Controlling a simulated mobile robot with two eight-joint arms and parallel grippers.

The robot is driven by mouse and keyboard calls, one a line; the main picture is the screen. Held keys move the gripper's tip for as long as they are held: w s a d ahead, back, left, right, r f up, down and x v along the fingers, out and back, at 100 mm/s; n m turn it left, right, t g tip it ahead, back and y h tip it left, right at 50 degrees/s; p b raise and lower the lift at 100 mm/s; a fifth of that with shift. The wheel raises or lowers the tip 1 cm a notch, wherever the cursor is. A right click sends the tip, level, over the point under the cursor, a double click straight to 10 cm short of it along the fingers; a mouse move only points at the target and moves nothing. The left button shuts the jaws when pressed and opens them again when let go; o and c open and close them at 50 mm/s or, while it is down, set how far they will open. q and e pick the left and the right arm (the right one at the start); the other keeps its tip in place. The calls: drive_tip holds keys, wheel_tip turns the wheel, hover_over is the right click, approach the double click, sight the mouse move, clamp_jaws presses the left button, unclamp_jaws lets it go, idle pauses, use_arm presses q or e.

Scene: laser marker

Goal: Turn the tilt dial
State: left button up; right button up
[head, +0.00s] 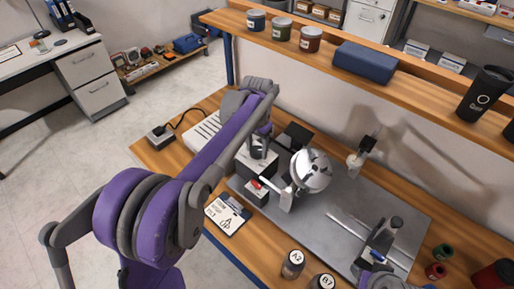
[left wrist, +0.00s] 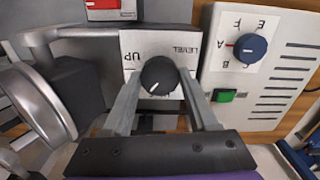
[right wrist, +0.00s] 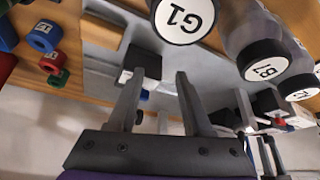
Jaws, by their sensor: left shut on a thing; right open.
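The tilt dial (left wrist: 159,76) is a round black knob on a white plate marked UP and LEVEL in the left wrist view. Its white pointer line faces downward in the picture, slightly left. My left gripper (left wrist: 160,90) is shut on the dial, one finger on each side. In the head view my left gripper (head: 259,150) is at the grey unit beside the round silver chuck (head: 311,170), and the dial is hidden. My right gripper (right wrist: 161,78) is open and empty in the right wrist view.
A blue dial (left wrist: 250,47) with letters around it and a green button (left wrist: 224,95) are on the white control box. A red switch (left wrist: 101,4) is near the tilt dial. Jars marked A2 (head: 292,264) and B7 (head: 322,283) stand at the bench front.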

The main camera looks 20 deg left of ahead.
use_arm(q)
drive_tip(key=m, duration=0.5)
drive_tip(key=shift+m, duration=2.6)
use_arm(e)
drive_tip(key=shift+f, duration=0.1)
use_arm(q)
drive_tip(key=o, duration=1.4)
wheel_tip(320, 180, up, 11)
drive_tip(key=shift+f, duration=0.1)
use_arm(e)
drive_tip(key=shift+w+r, duration=0.15)
drive_tip(key=shift+r, duration=0.3)
use_arm(q)
drive_tip(key=shift+p, duration=0.3)
wheel_tip(320, 180, up, 7)
drive_tip(key=p, duration=0.4)
hover_over(257, 150)
use_arm(e)
wheel_tip(257, 150, up, 6)
drive_tip(key=w, duration=0.2)
drive_tip(key=shift+w+f, duration=0.2)
drive_tip(key=shift+f, duration=0.05)
